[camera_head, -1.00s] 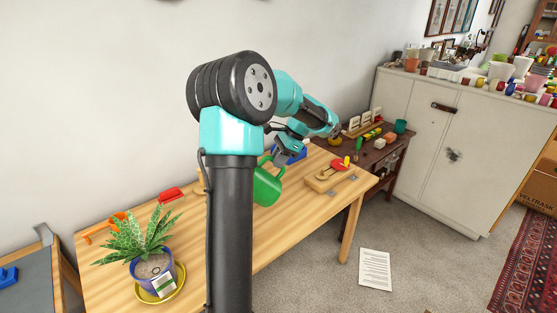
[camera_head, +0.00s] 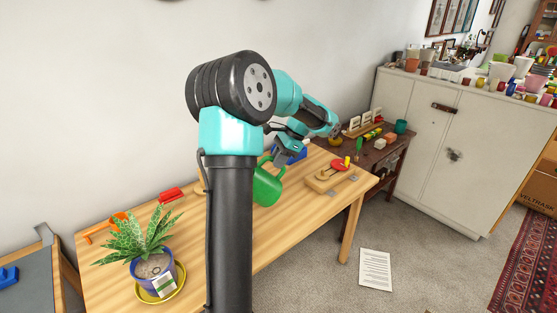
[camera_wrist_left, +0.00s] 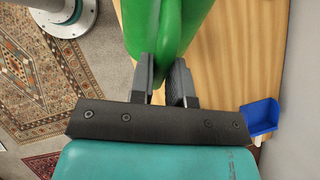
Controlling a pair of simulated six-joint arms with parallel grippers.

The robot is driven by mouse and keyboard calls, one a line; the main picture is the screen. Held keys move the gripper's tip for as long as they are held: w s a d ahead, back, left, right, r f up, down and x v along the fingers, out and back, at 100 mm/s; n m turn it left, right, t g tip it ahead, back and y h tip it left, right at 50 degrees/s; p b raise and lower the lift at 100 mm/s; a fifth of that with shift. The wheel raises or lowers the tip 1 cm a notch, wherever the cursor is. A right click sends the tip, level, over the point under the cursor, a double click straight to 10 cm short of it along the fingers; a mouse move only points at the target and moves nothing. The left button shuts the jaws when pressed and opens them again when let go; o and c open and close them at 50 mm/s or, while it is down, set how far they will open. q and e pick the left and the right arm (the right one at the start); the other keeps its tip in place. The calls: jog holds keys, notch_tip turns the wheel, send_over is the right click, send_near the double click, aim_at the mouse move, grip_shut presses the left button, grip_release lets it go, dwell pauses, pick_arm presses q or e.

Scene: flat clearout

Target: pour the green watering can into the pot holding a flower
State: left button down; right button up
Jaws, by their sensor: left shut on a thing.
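The green watering can (camera_head: 268,187) is held over the wooden table, partly hidden behind my own arm in the head view. My left gripper (camera_head: 284,156) is shut on it near its top. In the left wrist view the two fingers (camera_wrist_left: 162,84) close on the green can (camera_wrist_left: 168,25) between them. A blue pot (camera_head: 160,271) with a spiky green plant (camera_head: 140,234) stands on a yellow saucer (camera_head: 166,294) at the table's near left. I see no blossom on this plant. My right gripper is not in view.
The wooden table (camera_head: 300,215) also bears a wooden block with a red part (camera_head: 340,165), a blue bin (camera_wrist_left: 262,116), a red item (camera_head: 171,194) and an orange tool (camera_head: 105,228). A grey cabinet (camera_head: 435,130) stands right. The table's front middle is clear.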

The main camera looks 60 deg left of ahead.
pick_arm(q)
jog(key=shift+s+a+r+t, duration=0.15)
jog(key=shift+s+r+t, duration=0.1)
jog(key=shift+s+t, duration=0.25)
jog(key=shift+s+a+r+t, duration=0.1)
jog(key=shift+s+r+t, duration=0.15)
jog(key=shift+s+t, duration=0.25)
dwell(7.0)
